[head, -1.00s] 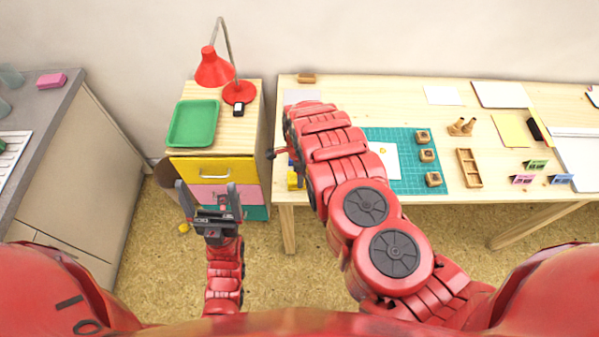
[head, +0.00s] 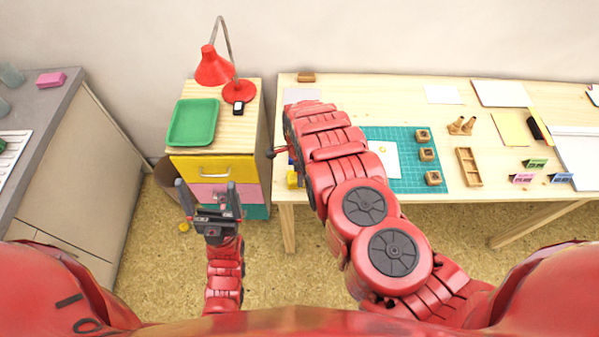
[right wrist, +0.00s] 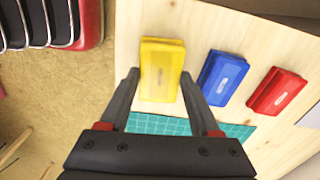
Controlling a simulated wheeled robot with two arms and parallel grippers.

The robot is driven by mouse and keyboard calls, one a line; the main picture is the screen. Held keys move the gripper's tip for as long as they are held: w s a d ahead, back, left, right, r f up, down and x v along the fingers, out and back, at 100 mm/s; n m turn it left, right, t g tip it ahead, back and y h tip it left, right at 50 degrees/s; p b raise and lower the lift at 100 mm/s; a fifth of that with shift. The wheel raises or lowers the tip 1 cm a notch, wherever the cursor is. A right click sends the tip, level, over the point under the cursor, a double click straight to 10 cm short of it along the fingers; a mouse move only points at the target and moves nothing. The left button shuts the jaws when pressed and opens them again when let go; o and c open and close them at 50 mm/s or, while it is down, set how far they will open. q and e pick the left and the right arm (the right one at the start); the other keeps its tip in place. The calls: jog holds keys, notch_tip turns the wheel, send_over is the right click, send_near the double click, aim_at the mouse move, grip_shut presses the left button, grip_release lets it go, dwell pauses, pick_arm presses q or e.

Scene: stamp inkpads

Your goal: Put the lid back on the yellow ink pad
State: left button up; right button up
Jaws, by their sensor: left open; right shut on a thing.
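In the right wrist view, the yellow lid (right wrist: 161,70) shows from above as a yellow case with a small label. It lies between the fingers of my right gripper (right wrist: 160,78), which is shut on its sides. I cannot tell how much of the yellow ink pad is under the lid. In the head view, a yellow piece (head: 292,180) shows at the table's front left edge, partly behind my right arm, which hides the right gripper. My left gripper (head: 210,197) is open and empty, in front of the drawers.
A blue ink pad (right wrist: 223,78) and a red ink pad (right wrist: 277,91) lie in a row to the right of the yellow one. A green cutting mat (head: 405,150) with wooden stamps lies on the table. The drawer unit (head: 200,168) stands left, with a green tray (head: 194,123).

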jog(key=shift+f+b, duration=0.4)
jog(key=shift+f, duration=0.15)
dwell(1.4)
jog(key=o, duration=1.4)
jog(key=shift+r, duration=0.1)
jog(key=shift+r+p, duration=2.7)
jog(key=shift+r, duration=0.75)
jog(key=shift+c, duration=0.2)
grip_shut()
